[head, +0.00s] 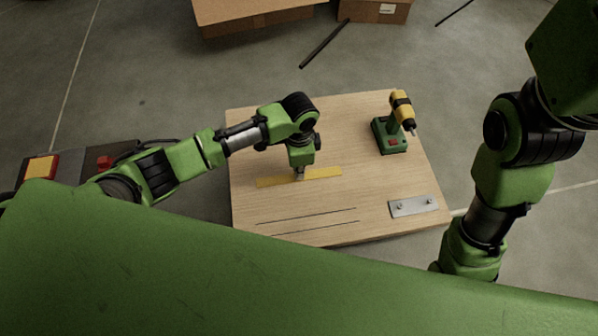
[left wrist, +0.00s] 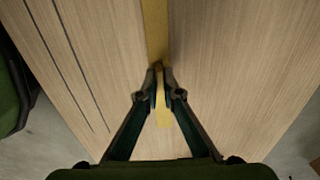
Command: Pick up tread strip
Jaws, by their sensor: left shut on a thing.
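The tread strip (head: 324,173) is a long, flat yellow strip near the middle left of the wooden table (head: 350,120). My left gripper (head: 300,176) reaches down over the middle of the strip. In the left wrist view the fingers (left wrist: 161,72) are shut on the yellow strip (left wrist: 155,30), which runs on past them at both ends. I cannot tell whether the strip touches the table or is slightly above it. My right arm shows at the right of the head view, but its gripper is not seen.
A yellow drill (head: 402,108) stands in a green base (head: 389,137) at the table's back right. A metal plate (head: 413,206) lies at the front right. Two thin dark lines (head: 306,216) run along the front. Cardboard boxes (head: 255,18) and a black rod (head: 324,44) are on the floor behind.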

